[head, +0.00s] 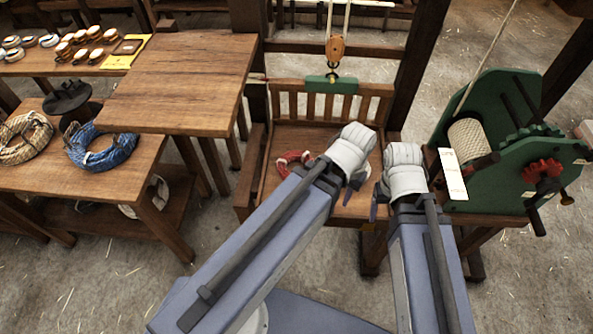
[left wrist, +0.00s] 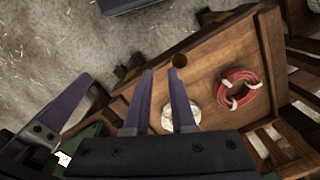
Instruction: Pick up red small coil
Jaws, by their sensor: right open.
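The red small coil (head: 291,160) lies on the wooden seat of the bench, left of my left gripper. It shows whole in the left wrist view (left wrist: 241,90), a red ring with pale ties, right of the fingers and apart from them. My left gripper (left wrist: 160,72) is open and empty above the seat; in the head view its fingers are mostly hidden behind its wrist. My right gripper (head: 376,206) hangs beside it over the seat's right front, mostly hidden by its own wrist; it is open.
A pale coil (left wrist: 194,114) lies on the seat, partly behind a left finger. A slatted backrest (head: 345,103) and hanging hook block (head: 336,47) stand behind. A green winch (head: 500,145) is at right. A table with a blue coil (head: 100,150) is at left.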

